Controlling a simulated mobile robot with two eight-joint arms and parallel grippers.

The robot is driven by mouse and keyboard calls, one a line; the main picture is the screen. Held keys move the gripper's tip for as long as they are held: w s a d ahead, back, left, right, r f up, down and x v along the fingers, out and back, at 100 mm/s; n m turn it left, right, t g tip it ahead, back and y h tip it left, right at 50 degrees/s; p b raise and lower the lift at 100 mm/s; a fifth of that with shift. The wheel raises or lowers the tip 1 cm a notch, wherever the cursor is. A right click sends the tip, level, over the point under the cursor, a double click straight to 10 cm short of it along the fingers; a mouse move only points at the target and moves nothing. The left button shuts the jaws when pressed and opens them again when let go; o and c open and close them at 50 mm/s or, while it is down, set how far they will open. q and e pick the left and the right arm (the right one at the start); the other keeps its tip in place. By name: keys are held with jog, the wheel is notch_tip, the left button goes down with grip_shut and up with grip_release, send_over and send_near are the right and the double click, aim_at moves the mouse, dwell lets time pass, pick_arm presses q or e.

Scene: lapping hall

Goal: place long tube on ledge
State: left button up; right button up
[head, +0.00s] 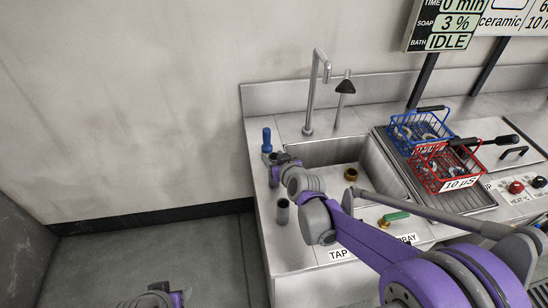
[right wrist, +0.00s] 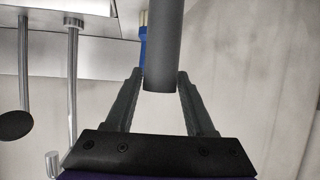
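My right gripper (head: 275,160) is over the left strip of the sink counter. In the right wrist view its fingers (right wrist: 161,72) close in on both sides of a dark grey long tube (right wrist: 164,40), near one end of it. The tube runs out of the top of that view. The counter's left strip (head: 277,245) looks like the ledge.
A blue upright piece (head: 267,140) stands just behind the gripper. A short grey open-topped cylinder (head: 282,211) stands in front of it. The sink (head: 335,155), a tall tap (head: 313,90) and red (head: 440,172) and blue (head: 425,125) wire baskets lie to the right.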

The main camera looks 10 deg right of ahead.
jog(key=shift+o, duration=1.3)
jog(key=shift+r, duration=0.15)
jog(key=shift+s+r, duration=0.15)
jog(key=shift+s, duration=0.05)
jog(key=p+v, duration=0.1)
jog(key=v, duration=1)
jog(key=s+d+f+m+g+h, duration=0.1)
jog(key=s+d+f+g, duration=0.1)
jog(key=s, duration=0.9)
jog(key=s+d+f+m+g+h+p, duration=0.1)
jog(key=s+f+g, duration=0.3)
jog(key=s, duration=0.7)
jog(key=shift+s+d+f+g, duration=0.25)
jog(key=shift+d+g, duration=0.35)
